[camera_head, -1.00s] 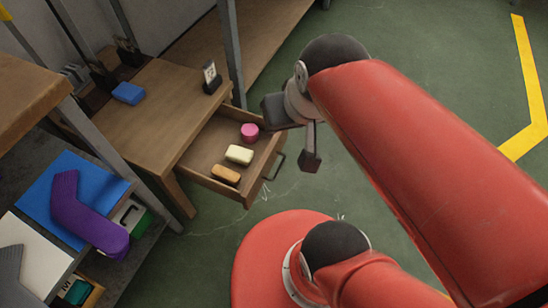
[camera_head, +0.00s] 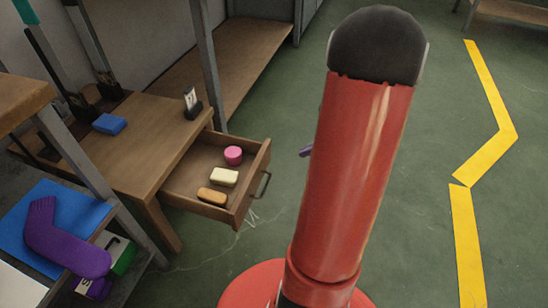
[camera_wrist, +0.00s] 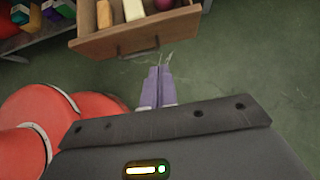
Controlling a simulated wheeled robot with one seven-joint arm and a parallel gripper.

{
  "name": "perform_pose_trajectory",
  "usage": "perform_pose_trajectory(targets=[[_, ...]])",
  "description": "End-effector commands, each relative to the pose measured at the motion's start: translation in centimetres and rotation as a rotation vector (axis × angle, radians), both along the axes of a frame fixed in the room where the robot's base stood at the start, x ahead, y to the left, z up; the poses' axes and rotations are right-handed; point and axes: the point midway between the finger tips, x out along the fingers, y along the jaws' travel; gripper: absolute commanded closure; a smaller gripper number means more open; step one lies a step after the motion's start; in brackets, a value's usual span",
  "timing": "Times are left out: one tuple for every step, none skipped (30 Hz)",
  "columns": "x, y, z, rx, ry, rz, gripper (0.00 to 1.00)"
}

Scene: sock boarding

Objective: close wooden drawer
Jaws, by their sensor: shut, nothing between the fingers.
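The wooden drawer (camera_head: 252,188) stands pulled out of a small wooden table (camera_head: 150,140) in the head view. A dark handle (camera_head: 265,185) is on its front. Inside lie a pink round piece (camera_head: 233,155), a cream block (camera_head: 224,177) and an orange block (camera_head: 211,196). In the wrist view the drawer front (camera_wrist: 140,42) is at the top, and its handle (camera_wrist: 138,50) faces me. My gripper (camera_wrist: 158,70) is shut and empty, its lilac fingers pointing at the drawer front. A gap to the handle seems to show. In the head view my arm hides most of it.
A blue block (camera_head: 109,124) and a small dark stand with a white card (camera_head: 192,104) are on the tabletop. A shelf at the left holds a purple sock-shaped piece (camera_head: 65,240). Green floor in front of the drawer is clear.

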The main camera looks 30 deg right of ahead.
Motion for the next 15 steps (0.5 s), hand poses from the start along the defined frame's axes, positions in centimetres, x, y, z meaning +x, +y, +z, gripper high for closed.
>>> perform_pose_trajectory(targets=[[0.2,0.2,-0.4,0.003,0.001,0.0,1.0],[0.4,0.4,-0.6,0.003,0.001,0.001,1.0],[0.7,0.6,-1.0,0.002,0.0,0.002,1.0],[1.0,0.8,-1.4,0.001,0.001,0.003,1.0],[1.3,1.1,-1.8,0.001,0.001,0.004,1.0],[1.7,1.5,-2.4,0.002,0.001,0.005,1.0],[2.1,1.7,-2.9,0.002,0.002,0.004,1.0],[2.4,2.0,-3.3,0.002,0.002,0.006,1.0],[2.9,2.5,-4.0,0.002,0.001,0.006,1.0],[3.3,2.8,-4.5,0.001,0.002,0.008,1.0],[3.7,3.1,-5.0,0.002,0.002,0.007,1.0],[4.1,3.4,-5.6,0.001,0.002,0.006,1.0],[4.5,3.7,-6.0,0.002,0.001,0.006,1.0],[4.9,4.0,-6.4,0.002,0.001,0.008,1.0],[5.3,4.3,-7.0,0.001,0.002,0.007,1.0]])
